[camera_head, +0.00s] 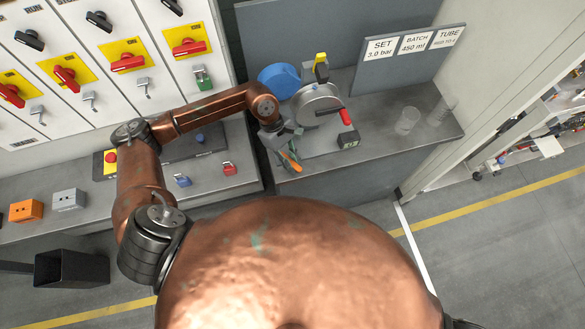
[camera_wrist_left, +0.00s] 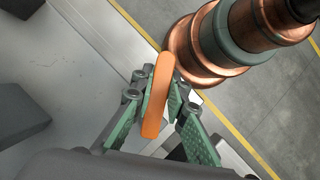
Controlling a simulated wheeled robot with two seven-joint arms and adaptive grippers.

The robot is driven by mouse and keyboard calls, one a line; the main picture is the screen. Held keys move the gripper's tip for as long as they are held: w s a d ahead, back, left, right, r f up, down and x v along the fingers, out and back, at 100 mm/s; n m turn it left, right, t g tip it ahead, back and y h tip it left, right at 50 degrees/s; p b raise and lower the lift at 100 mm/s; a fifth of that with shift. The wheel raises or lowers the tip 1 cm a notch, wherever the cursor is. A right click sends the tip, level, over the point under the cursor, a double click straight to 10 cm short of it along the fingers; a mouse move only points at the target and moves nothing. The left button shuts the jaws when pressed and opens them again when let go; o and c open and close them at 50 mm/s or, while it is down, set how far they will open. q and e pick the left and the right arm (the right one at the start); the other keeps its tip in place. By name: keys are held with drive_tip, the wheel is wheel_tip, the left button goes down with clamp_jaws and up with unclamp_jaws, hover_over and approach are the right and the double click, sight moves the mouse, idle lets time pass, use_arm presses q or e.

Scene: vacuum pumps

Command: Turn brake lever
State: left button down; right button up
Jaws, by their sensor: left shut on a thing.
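An orange bar, which looks like the brake lever (camera_head: 293,163), shows at the front left of the pump bench. My left gripper (camera_head: 287,152) is shut on it. In the left wrist view the orange lever (camera_wrist_left: 158,95) stands between the two green-padded fingers (camera_wrist_left: 160,88), with its long side along them. How the lever joins the machine is hidden. A round metal pump vessel (camera_head: 318,104) with a red-ended handle (camera_head: 346,117) stands just behind the gripper. My right gripper is not in view.
A blue round part (camera_head: 279,81) and a yellow-topped device (camera_head: 321,68) stand behind. A small dark box with a green display (camera_head: 348,139) is right of the gripper. Clear beakers (camera_head: 407,120) stand farther right. Red and blue padlocks (camera_head: 229,169) lie on the left bench.

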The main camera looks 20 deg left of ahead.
use_arm(q)
drive_tip(key=c, duration=2.1)
unclamp_jaws()
drive_tip(key=shift+p, duration=0.45)
drive_tip(key=shift+o, duration=1.1)
drive_tip(key=shift+s, duration=0.1)
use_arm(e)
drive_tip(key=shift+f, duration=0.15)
use_arm(q)
drive_tip(key=shift+a+r, duration=0.15)
drive_tip(key=shift+v, duration=0.85)
drive_tip(key=shift+p+v, duration=0.7)
drive_tip(key=shift+v, duration=2.3)
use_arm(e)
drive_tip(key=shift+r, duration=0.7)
